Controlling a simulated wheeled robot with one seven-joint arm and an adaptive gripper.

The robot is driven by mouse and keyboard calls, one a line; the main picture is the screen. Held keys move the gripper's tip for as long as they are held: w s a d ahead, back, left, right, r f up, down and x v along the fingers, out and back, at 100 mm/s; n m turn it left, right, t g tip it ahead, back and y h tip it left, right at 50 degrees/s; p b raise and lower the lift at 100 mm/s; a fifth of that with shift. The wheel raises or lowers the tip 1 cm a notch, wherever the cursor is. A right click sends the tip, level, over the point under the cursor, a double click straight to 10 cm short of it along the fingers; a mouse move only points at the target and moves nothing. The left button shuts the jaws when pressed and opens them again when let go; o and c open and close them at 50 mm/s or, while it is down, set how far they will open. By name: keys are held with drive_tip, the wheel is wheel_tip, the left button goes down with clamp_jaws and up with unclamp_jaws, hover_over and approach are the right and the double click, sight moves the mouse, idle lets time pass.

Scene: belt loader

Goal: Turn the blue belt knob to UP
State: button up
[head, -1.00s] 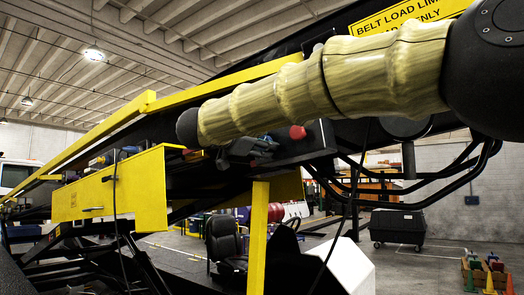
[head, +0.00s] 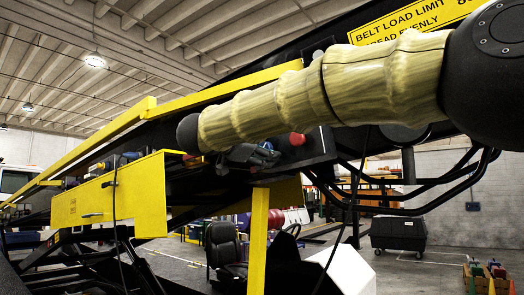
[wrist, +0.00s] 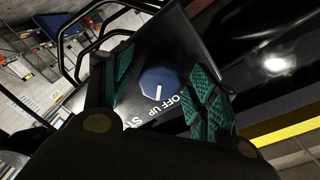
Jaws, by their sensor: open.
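The blue knob (wrist: 158,82) sits on a dark panel in the wrist view, facing the camera. Its white pointer mark points down in the picture, toward the white lettering "OFF" and "UP"; I cannot tell exactly which word it meets. My gripper (wrist: 164,68) is open, with one green-padded finger on each side of the knob in that view. I see no clear contact. In the head view my gripper (head: 247,155) is at the control box under the boom, and a bit of blue beside it may be the knob.
A red button (head: 297,139) stands on the control box close to my gripper. The yellow side panel (head: 110,200) is left of it, and a yellow post (head: 258,240) is below. The boom with its yellow load sign (head: 410,22) rises behind my arm.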

drive_tip(key=shift+a, duration=0.1)
drive_tip(key=v, duration=1.1)
drive_tip(key=shift+s+a, duration=0.15)
drive_tip(key=shift+s, duration=0.25)
